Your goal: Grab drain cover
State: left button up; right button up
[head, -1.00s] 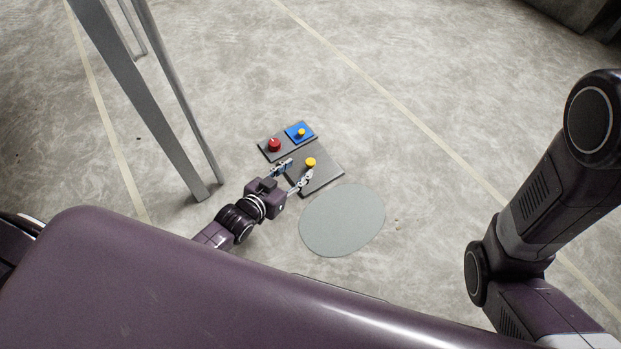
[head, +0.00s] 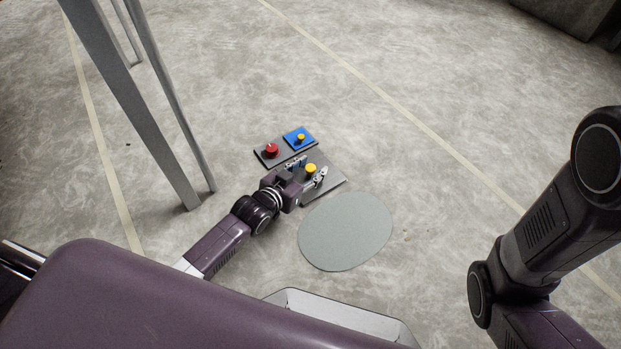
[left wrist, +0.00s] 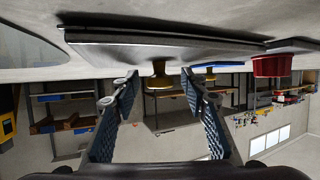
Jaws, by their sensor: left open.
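The drain cover (head: 331,184) is a dark grey square plate lying on the floor, with a yellow knob (head: 310,168) on it. My left gripper (head: 309,172) is open, with its fingers on either side of the knob in the head view. In the left wrist view, the picture is upside down and the yellow knob (left wrist: 158,80) shows between the two open fingertips (left wrist: 159,79). I cannot tell whether they touch it. My right arm is at the right, but its gripper is out of view.
A dark panel (head: 263,161) with a red knob (head: 271,150) and a blue plate (head: 299,139) with a yellow knob lies just behind the cover. Metal legs (head: 133,110) stand at the left. Floor to the right is clear.

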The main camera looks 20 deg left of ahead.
pick_arm(q)
jog(key=shift+w, duration=0.1)
grip_shut()
dwell(0.3)
jog(key=shift+r, duration=0.1)
jog(key=shift+r, duration=0.15)
